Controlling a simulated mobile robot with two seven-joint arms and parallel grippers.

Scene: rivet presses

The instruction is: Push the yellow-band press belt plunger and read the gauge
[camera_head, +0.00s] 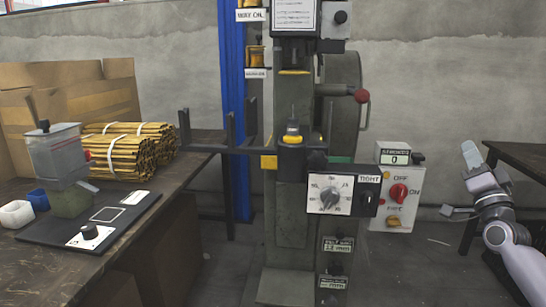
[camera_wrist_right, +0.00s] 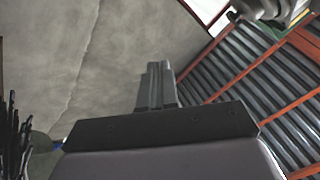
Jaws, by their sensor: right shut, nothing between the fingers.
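The grey press (camera_head: 290,210) stands in the middle of the head view, with yellow bands around its upper tool and its lower anvil. On its front is a white panel with a round gauge (camera_head: 330,197); its pointer and small markings are too fine to read surely. Beside the gauge, under a TIGHT label, is a small dark knob (camera_head: 367,197) that looks like the plunger. My right gripper (camera_head: 470,152) is raised at the far right, well apart from the press. In the right wrist view its fingers (camera_wrist_right: 156,85) are together and empty. My left gripper is out of view.
A switch box (camera_head: 398,190) with a red knob and a counter reading 0 is right of the gauge. A red-ball lever (camera_head: 361,96) sticks out above. A workbench (camera_head: 60,265) with bundled strips fills the left; a dark table (camera_head: 520,155) stands at right.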

